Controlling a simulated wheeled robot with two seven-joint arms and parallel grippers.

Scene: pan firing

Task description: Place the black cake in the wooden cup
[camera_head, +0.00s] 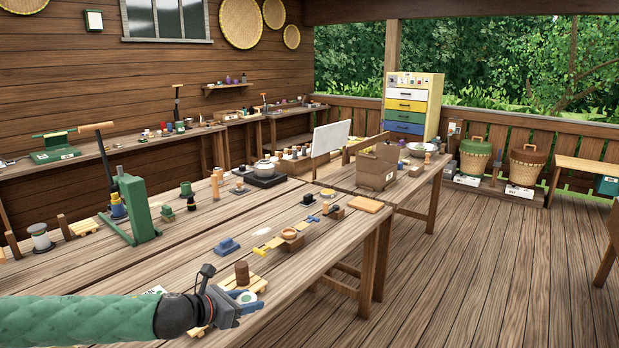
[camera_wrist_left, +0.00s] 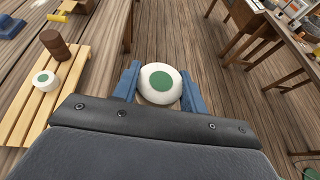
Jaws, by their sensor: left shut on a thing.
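My left gripper (camera_head: 246,300) has blue fingers and is shut on a round white piece with a green centre (camera_wrist_left: 160,83). In the left wrist view it holds this piece in front of the wrist, beyond the table edge, with floor behind it. A dark brown wooden cylinder (camera_head: 242,273) stands on a slatted wooden pallet (camera_wrist_left: 22,122) beside the gripper. A similar white piece with a green centre (camera_wrist_left: 46,80) lies on the pallet. I cannot tell which thing is the black cake or the wooden cup. My right gripper is not in view.
A blue block (camera_head: 227,246) and a round wooden piece (camera_head: 289,233) lie farther along the table (camera_head: 190,262). A green press (camera_head: 135,210) stands at the left. A black burner (camera_head: 262,178) is farther back. Open floor (camera_head: 470,270) lies to the right.

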